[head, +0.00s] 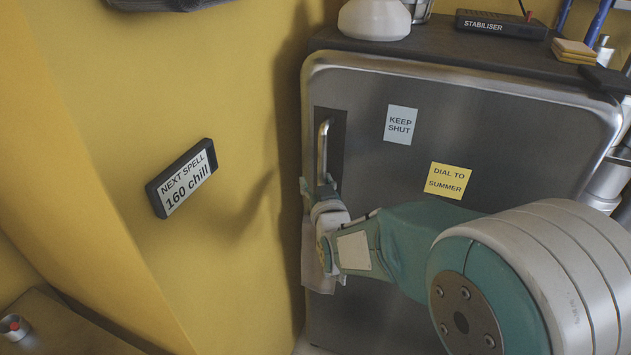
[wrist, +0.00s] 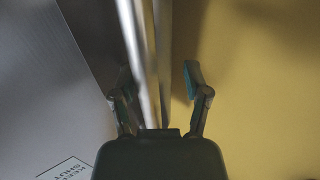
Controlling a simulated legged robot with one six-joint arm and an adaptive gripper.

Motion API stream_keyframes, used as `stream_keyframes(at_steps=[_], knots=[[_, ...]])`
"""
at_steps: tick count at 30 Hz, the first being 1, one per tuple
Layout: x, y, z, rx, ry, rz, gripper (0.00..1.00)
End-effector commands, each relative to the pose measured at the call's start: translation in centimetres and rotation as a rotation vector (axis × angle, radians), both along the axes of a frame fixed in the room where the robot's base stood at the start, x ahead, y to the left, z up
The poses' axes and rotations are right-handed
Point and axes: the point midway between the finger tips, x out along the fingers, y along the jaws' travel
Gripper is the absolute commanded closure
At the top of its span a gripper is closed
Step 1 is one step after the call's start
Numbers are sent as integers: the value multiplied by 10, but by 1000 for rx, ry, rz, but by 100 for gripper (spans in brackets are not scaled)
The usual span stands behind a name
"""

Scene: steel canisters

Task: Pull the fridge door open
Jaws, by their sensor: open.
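The fridge door (head: 470,130) is a brushed steel panel, and it looks closed. Its upright metal handle (head: 323,150) sits on a dark plate near the door's left edge. My gripper (head: 319,184) is at the lower part of the handle, with my arm reaching in from the right. In the wrist view my gripper (wrist: 158,78) is open, one finger on each side of the bright handle bar (wrist: 143,60). The fingers stand apart, with a visible gap on the right side. The handle's lower end is hidden by my gripper.
A yellow wall (head: 230,90) with a dark display (head: 183,178) stands left of the fridge. The dark fridge top (head: 440,45) carries a white pot (head: 374,18) and a stabiliser box (head: 502,24). A pale hanging piece (head: 312,245) shows below my gripper; I cannot tell what it is.

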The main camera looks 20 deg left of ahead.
Motion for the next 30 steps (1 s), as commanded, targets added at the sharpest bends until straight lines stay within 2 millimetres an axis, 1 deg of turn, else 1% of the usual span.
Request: stream_keyframes(at_steps=[3,8,9,11,12,25,30], knots=[[2,-3,2,3,-1,-1,39],[2,-1,1,0,-1,-2,39],[2,1,0,-1,-1,-2,57],[2,2,0,-2,-1,-2,84],[2,2,-1,-2,0,-2,100],[2,3,-1,-4,0,0,100],[-4,5,-1,-4,1,8,100]])
